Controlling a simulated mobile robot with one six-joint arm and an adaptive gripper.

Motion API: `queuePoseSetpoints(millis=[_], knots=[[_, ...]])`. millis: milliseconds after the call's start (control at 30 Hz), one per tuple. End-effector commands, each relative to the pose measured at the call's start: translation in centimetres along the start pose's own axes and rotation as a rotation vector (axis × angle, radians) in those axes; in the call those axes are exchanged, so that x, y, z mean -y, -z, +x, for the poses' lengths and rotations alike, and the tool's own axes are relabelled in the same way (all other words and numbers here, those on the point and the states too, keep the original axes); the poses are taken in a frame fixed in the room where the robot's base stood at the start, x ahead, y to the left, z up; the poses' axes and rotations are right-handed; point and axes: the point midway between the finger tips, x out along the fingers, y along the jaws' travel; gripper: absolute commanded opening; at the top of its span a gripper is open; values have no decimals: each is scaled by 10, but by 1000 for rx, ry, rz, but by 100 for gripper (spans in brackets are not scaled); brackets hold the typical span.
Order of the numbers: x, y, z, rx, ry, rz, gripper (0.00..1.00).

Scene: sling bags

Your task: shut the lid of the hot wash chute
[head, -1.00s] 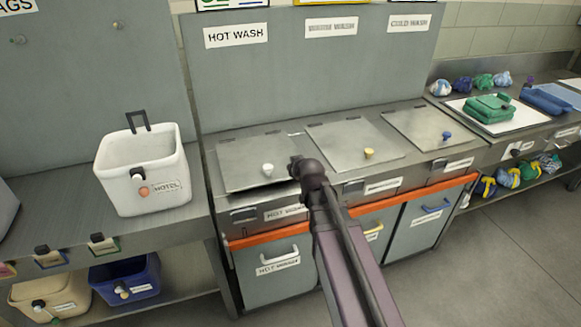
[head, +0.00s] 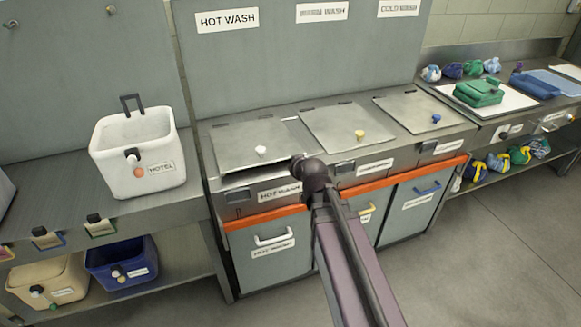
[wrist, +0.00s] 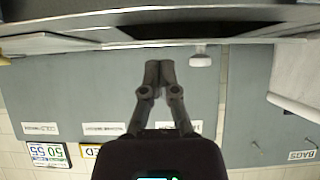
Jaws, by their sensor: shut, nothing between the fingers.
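The hot wash chute lid (head: 250,145) is a grey metal plate with a white knob (head: 261,150) near its front edge. A dark gap shows under its front edge, so it stands slightly raised. In the wrist view, which is upside down, the white knob (wrist: 200,55) and the dark gap (wrist: 185,32) also show. My gripper (head: 299,164) is at the lid's front right corner; its fingers are mostly hidden by my wrist in the head view. In the wrist view my gripper (wrist: 159,66) is shut and empty, left of the knob. I cannot tell whether it touches the lid.
The warm wash lid (head: 345,125) and cold wash lid (head: 408,106) lie flat to the right. A white hotel bin (head: 138,165) stands on the left counter. An orange bar (head: 265,219) runs along the front, and a grey panel (head: 300,60) stands behind.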

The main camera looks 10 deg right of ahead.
Motion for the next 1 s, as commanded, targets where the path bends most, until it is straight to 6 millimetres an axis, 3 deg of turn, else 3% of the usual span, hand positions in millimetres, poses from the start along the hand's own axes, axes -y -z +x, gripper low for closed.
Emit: queuePoseSetpoints(millis=[367, 667, 1000], knots=[[3, -15, -3, 69, 10, 8, 0], [8, -76, -26, 372, 21, 48, 0], [7, -151, -82, 801, -39, 128, 0]])
